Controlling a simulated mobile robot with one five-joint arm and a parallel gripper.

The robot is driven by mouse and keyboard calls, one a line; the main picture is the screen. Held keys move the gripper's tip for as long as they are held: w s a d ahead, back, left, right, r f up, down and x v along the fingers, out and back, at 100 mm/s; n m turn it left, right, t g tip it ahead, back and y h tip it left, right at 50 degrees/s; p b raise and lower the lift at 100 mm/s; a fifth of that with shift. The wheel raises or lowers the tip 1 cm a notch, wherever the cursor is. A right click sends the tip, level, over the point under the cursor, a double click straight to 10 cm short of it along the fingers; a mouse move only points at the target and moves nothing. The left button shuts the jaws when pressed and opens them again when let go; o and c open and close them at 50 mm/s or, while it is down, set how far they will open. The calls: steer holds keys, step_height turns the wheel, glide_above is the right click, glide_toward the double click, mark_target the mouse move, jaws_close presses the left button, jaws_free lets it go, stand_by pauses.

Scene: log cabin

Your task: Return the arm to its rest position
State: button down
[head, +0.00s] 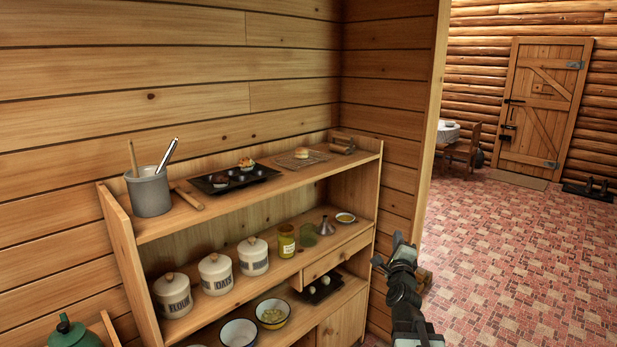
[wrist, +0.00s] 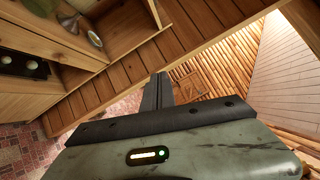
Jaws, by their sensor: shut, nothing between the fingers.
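My gripper (head: 386,255) is at the lower right of the head view, in front of the right end of the wooden shelf unit (head: 128,237). Its jaws are shut and hold nothing. In the wrist view the closed fingers of my gripper (wrist: 158,92) stand together at the centre, with the wooden wall corner and the room behind them. My dark arm rises from the bottom edge of the head view. The gripper appears apart from the shelf.
The shelf unit holds a grey crock (head: 149,192), a dark tray (head: 222,181), labelled canisters (head: 215,273), a jar (head: 286,242) and bowls (head: 273,313). A drawer (head: 337,259) is at its right side. To the right the brick-patterned floor (head: 520,260) is open, with a wooden door (head: 544,110) beyond.

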steer(key=s+a+f+n+g+y, duration=0.1)
steer(key=a+f+n+g+y, duration=0.25)
steer(key=a+f+n, duration=0.5)
steer(key=s+a+f+n+g+y, duration=0.1)
steer(key=a+f+n+g+y, duration=0.3)
steer(key=a, duration=0.7)
steer(key=s+d+f+n+g+h, duration=0.1)
steer(key=s+f+n+g, duration=0.4)
steer(key=s, duration=0.5)
steer(key=s+d+f+n+g+h, duration=0.1)
steer(key=s+d+f+n+g, duration=0.1)
steer(key=s+f+n+g, duration=0.4)
steer(key=s+f+n, duration=0.1)
steer(key=s+f, duration=0.1)
steer(key=s, duration=0.3)
steer(key=shift+s+f, duration=0.2)
steer(key=shift+f, duration=0.1)
steer(key=shift+h, duration=0.25)
